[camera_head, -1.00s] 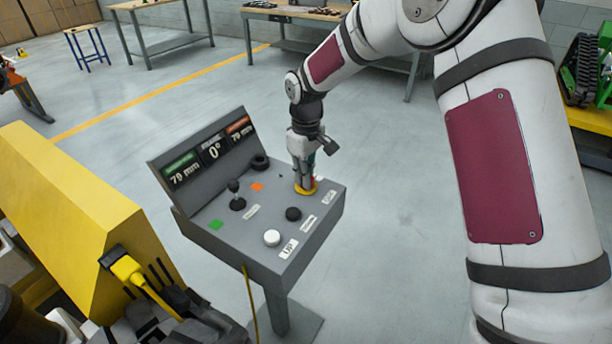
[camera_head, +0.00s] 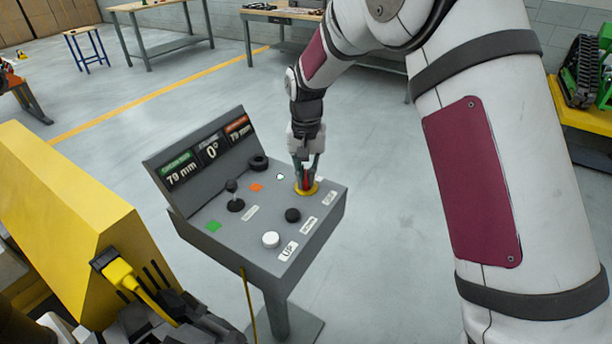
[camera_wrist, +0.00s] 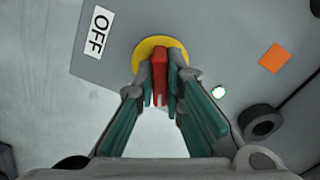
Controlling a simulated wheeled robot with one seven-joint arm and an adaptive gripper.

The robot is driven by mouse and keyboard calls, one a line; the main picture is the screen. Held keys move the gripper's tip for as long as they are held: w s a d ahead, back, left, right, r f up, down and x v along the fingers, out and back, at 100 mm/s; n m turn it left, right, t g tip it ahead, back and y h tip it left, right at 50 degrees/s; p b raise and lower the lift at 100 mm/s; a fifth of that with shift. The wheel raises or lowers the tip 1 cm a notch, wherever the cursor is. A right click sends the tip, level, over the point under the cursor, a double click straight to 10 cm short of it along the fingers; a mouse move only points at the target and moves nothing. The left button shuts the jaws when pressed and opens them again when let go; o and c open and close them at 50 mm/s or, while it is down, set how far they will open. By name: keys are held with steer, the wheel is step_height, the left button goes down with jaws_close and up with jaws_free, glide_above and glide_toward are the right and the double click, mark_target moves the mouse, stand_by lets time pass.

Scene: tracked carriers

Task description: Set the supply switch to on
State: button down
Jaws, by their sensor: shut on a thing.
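The supply switch is a red handle (camera_wrist: 159,72) on a round yellow plate (camera_wrist: 143,51) at the console's right part; the plate also shows in the head view (camera_head: 307,193). My gripper (camera_head: 305,177) points down over it, its teal-padded fingers on both sides of the red handle and closed on it. In the wrist view the handle runs roughly up and down the picture. A white OFF label (camera_wrist: 98,32) lies left of the plate there. A small lamp (camera_wrist: 218,92) beside the switch glows pale green-white; it shows white in the head view (camera_head: 280,176).
The grey console (camera_head: 225,240) also carries a black joystick (camera_head: 235,197), a black knob (camera_head: 292,215), a white button (camera_head: 270,239) and a display (camera_head: 211,150) reading 79 mm, 0° and 79 mm. A yellow machine (camera_head: 70,200) stands left.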

mark_target(306, 174)
steer(key=m, duration=0.5)
stand_by(0.5)
steer(key=c, duration=1.7)
jaws_free()
step_height(306, 174, up, 12)
steer(key=shift+r, duration=0.1)
